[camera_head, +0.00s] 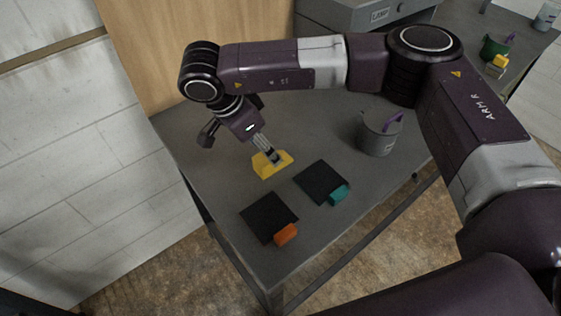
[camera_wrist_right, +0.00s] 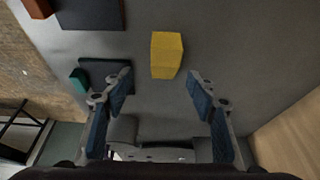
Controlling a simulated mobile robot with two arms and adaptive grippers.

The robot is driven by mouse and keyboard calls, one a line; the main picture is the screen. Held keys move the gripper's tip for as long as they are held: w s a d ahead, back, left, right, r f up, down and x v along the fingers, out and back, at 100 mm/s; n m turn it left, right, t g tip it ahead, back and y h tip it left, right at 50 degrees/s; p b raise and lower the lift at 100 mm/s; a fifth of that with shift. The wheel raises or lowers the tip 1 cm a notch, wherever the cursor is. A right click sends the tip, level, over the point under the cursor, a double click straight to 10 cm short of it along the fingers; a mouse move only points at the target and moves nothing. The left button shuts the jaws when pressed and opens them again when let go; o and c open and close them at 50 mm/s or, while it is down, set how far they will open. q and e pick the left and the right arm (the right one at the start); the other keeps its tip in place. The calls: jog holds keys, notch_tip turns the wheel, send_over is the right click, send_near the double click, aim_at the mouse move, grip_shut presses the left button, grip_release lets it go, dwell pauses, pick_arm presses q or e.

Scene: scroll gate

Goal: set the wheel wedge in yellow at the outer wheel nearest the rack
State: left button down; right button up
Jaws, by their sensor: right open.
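The yellow wedge (camera_head: 265,168) sits on the grey table, beyond the black mats, in the head view. In the right wrist view the yellow wedge (camera_wrist_right: 166,55) lies just ahead of the fingertips, roughly centred between them. My right gripper (camera_head: 243,147) reaches down close to the wedge; one finger partly covers it in the head view. In the right wrist view the right gripper (camera_wrist_right: 160,82) is wide open with nothing between its fingers. Whether a finger touches the wedge cannot be told. My left gripper is out of view. I see no wheel or rack.
An orange block (camera_head: 286,235) and a teal block (camera_head: 339,195) lie at the edges of two black mats (camera_head: 265,215). A grey bucket (camera_head: 377,138) with a purple handle stands to the right. A wooden panel (camera_head: 145,50) rises behind.

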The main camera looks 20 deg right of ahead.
jog(key=shift+p+x, duration=0.4)
jog(key=shift+x, duration=0.5)
jog(key=x, duration=0.1)
jog(key=p+x, duration=0.1)
jog(key=x, duration=0.1)
jog(key=p+x, duration=0.1)
jog(key=shift+w+a+f, duration=0.15)
jog(key=shift+w+f, duration=0.15)
jog(key=shift+f, duration=0.2)
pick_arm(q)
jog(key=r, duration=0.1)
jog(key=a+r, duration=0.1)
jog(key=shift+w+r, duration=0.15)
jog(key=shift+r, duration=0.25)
pick_arm(e)
grip_shut()
jog(key=shift+r, duration=0.1)
